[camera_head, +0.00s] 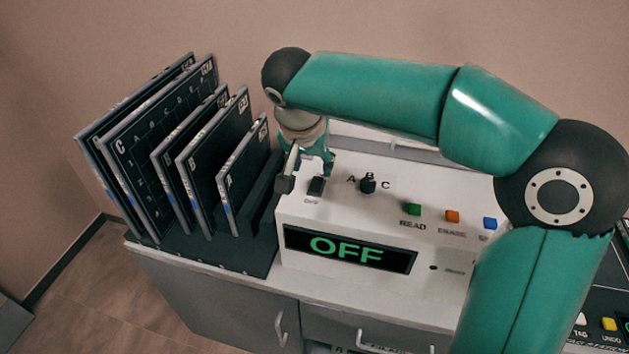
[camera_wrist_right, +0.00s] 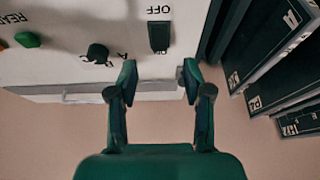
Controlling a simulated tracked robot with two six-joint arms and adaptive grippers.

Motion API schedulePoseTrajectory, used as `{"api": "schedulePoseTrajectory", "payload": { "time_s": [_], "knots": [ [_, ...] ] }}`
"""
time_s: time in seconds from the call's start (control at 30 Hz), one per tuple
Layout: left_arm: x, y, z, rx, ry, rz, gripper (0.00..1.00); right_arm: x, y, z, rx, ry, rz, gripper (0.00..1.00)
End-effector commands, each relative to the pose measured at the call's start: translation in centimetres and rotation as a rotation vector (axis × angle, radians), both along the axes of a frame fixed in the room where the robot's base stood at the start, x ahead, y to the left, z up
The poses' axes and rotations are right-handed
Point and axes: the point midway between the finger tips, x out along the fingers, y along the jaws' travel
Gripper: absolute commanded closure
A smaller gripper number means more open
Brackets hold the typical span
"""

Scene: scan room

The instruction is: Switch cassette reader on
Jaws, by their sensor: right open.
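The white cassette reader (camera_head: 330,213) stands on a cabinet in the head view, and its display (camera_head: 350,249) reads OFF in green. A black rocker switch (camera_head: 317,187) sits at the left of its top panel; it shows in the right wrist view (camera_wrist_right: 159,36) beside the printed word OFF. My right gripper (camera_head: 308,182) is at the left end of the reader, close to the switch. In the right wrist view its two fingers (camera_wrist_right: 158,80) are apart with nothing between them, and the switch lies just beyond the fingertips. My left gripper is not in view.
A black knob (camera_head: 368,184) marked A, B, C and green (camera_head: 414,209), orange (camera_head: 452,216) and blue (camera_head: 490,223) buttons lie right of the switch. A dark rack (camera_head: 240,252) holding several upright cassettes (camera_head: 243,180) stands close on the left. A wall is behind.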

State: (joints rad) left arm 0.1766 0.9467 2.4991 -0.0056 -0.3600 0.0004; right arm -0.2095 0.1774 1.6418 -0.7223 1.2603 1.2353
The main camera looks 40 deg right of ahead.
Motion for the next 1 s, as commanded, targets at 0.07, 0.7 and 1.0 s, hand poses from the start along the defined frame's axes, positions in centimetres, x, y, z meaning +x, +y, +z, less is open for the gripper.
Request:
{"api": "schedulePoseTrajectory", "payload": {
  "time_s": [0.07,0.7,1.0],
  "knots": [
    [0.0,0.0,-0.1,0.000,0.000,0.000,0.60,0.4,-0.6,-1.8,-0.001,0.005,-0.002,0.50],
    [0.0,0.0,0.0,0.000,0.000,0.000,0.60,1.9,-2.4,-7.4,0.001,0.001,0.000,0.50],
    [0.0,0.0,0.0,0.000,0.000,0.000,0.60,1.9,-2.4,-7.3,0.000,0.001,-0.001,0.78]
  ]
}}
